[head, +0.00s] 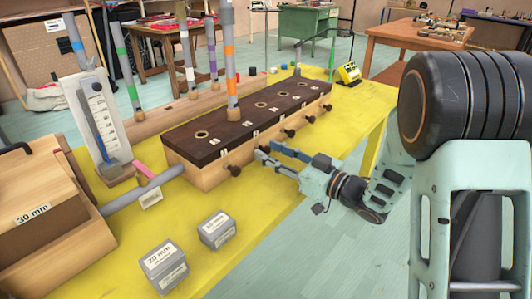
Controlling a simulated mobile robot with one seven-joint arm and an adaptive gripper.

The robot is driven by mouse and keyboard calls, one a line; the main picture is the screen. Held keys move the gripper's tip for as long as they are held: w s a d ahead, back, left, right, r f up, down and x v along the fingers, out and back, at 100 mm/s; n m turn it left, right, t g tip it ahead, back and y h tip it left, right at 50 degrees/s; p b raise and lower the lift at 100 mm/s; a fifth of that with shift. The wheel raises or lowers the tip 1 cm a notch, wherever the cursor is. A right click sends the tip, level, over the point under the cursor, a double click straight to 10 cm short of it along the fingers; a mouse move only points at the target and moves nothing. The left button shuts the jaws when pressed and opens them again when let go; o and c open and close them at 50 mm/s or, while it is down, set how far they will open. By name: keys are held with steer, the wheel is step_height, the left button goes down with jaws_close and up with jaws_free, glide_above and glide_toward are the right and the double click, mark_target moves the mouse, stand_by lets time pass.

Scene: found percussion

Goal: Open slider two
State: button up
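A long box with a dark brown top and pale wood front (207,174) stands on the yellow table. Its top has a row of round holes with small white labels, too small to read surely. Dark round slider knobs stick out along its front: the nearest knob (234,170), then others further back (289,133). My gripper (268,152) is at the front of the box, just beyond the nearest knob. Its two blue-grey fingers look apart. The second knob is mostly hidden at the fingertips, and I cannot tell whether they touch it.
Two grey labelled blocks (164,266) (217,230) sit on the yellow table (262,210) near the front. A wooden box marked 30 mm (32,213) and a grey pipe are at left.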

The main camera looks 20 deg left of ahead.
steer(key=shift+x, duration=1.1)
steer(key=shift+w, duration=0.1)
jaws_close()
